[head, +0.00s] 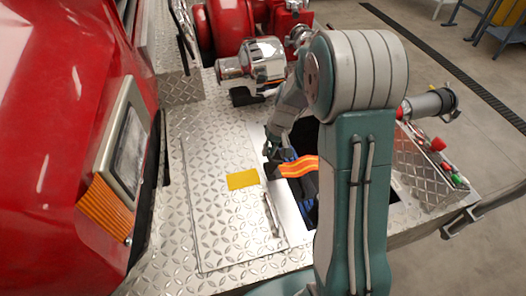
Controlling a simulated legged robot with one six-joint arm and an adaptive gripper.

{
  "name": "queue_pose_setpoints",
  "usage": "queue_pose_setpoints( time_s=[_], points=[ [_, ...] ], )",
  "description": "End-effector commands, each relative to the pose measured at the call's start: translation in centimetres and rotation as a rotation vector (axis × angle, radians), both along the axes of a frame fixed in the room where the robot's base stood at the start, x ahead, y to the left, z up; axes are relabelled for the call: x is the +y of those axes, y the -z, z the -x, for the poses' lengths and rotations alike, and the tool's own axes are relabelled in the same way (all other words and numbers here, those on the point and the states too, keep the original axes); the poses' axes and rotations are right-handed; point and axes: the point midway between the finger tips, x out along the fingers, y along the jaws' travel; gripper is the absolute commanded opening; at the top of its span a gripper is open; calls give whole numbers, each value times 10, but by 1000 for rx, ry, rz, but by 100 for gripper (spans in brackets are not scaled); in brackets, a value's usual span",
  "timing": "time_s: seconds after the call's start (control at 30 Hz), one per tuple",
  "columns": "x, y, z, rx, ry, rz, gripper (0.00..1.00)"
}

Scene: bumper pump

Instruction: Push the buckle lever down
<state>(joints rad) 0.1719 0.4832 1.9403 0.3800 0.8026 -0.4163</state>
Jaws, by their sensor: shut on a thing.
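An orange strap (300,167) with a yellow stripe runs across an open compartment in the bumper deck. A small dark buckle (271,171) sits at the strap's left end, at the compartment's left edge. My gripper (271,154) points down at this buckle and is shut on its lever. The lever is too small and too hidden by the fingers to make out its angle. Dark folded hose (308,188) lies under the strap. My arm hides the right part of the compartment.
A chrome fitting (262,62) stands behind. The red truck body (60,120) bounds the left. A grey nozzle (430,104) is at the right.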

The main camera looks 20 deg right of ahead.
Motion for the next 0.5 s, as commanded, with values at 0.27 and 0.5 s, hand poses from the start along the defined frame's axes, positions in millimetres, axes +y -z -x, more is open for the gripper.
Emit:
queue_pose_setpoints(
  time_s=[0.27, 0.5],
  points=[
    [-29, 3, -1, -3, 7, -266, 0],
    [-49, 13, -1, -2, 6, -495, 0]
  ],
)
